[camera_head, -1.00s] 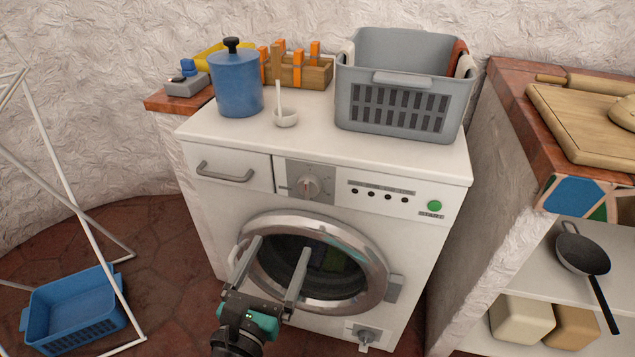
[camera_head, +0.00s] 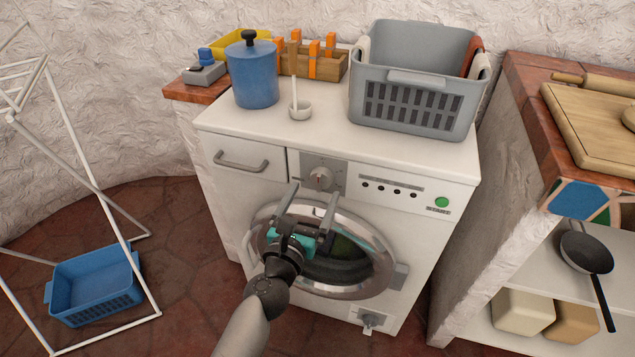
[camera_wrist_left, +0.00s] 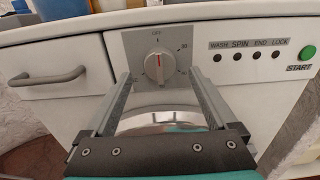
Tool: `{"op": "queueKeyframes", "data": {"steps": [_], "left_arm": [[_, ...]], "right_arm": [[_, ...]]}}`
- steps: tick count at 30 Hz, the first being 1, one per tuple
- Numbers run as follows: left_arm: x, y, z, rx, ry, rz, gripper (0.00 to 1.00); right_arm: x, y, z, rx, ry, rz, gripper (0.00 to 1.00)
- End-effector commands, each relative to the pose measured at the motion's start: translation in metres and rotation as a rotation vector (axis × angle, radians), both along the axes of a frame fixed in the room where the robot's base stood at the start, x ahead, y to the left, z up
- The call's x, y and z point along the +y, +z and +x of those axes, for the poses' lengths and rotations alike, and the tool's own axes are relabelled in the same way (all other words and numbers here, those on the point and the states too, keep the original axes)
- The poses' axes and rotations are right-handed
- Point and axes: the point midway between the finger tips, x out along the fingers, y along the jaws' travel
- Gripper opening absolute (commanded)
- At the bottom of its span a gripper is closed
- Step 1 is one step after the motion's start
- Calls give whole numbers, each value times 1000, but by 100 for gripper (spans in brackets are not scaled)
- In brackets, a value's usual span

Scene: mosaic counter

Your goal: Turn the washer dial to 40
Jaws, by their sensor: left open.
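The white washer (camera_head: 300,145) stands at the centre of the head view. Its round dial (camera_head: 320,178) sits on a grey panel between the drawer and the indicator dots. My left gripper (camera_head: 314,192) is open and empty, in front of the washer door, just below the dial. In the wrist view its two fingers point toward the panel, either side of and below the dial, apart from it. My right gripper is not in view.
A grey basket (camera_head: 412,78), a blue canister (camera_head: 252,78) and a white ladle rest (camera_head: 300,108) stand on the washer top. The drawer handle (camera_head: 241,163) juts out left of the dial. A white drying rack (camera_head: 100,190) stands at left.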

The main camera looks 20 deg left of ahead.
Motion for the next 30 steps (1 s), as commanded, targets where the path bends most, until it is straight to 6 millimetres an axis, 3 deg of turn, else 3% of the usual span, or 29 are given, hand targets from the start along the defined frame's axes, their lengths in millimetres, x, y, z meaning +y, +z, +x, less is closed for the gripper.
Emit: {"op": "queueKeyframes", "data": {"steps": [9, 20, 30], "left_arm": [[-1, 0, 31, -1, 0, 2, 91], [-1, 0, 34, 1, 0, 1, 91], [-1, 0, 34, 0, 0, 1, 54]], "right_arm": [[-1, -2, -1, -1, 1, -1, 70], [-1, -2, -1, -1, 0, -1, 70], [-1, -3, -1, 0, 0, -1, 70]]}}
